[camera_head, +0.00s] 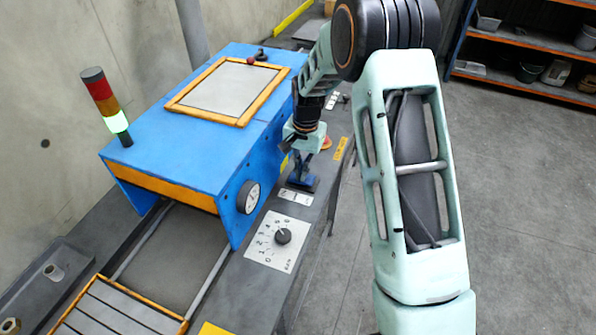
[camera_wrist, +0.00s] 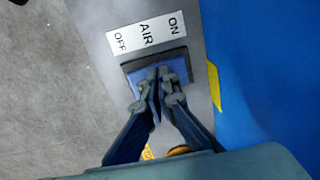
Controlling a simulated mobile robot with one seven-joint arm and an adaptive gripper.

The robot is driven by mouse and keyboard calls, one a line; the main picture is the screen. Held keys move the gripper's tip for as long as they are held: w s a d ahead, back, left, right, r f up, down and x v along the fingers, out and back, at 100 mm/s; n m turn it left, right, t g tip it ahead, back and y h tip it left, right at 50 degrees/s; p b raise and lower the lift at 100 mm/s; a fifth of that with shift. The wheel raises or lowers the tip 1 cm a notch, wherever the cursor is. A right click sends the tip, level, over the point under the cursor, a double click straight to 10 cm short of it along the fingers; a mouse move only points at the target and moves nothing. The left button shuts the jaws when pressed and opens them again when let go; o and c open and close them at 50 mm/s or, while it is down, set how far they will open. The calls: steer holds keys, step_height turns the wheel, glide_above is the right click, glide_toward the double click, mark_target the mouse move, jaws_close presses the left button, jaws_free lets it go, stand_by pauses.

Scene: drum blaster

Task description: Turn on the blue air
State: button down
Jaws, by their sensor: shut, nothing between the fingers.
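The blue air switch (camera_wrist: 172,63) is a blue rocker in a dark frame, below a white label (camera_wrist: 146,35) reading OFF, AIR and ON. In the wrist view my gripper (camera_wrist: 160,76) is shut and empty, its fingertips over the middle of the rocker. The fingers hide part of it, and I cannot tell whether they touch it or which side is pressed. In the head view my gripper (camera_head: 305,158) points down over the blue switch (camera_head: 302,184), on the ledge beside the blue machine.
The blue machine (camera_head: 150,165) stands left of my gripper, with a gauge (camera_head: 248,197) on its side. A black dial (camera_head: 283,236) sits on a white plate nearer on the ledge. A signal tower (camera_head: 105,105) glows green. Floor at right is clear; shelves (camera_head: 525,45) stand behind.

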step_height(320, 180, up, 12)
steer(key=shift+d, duration=0.35)
stand_by(0.4)
steer(key=shift+s, duration=0.1)
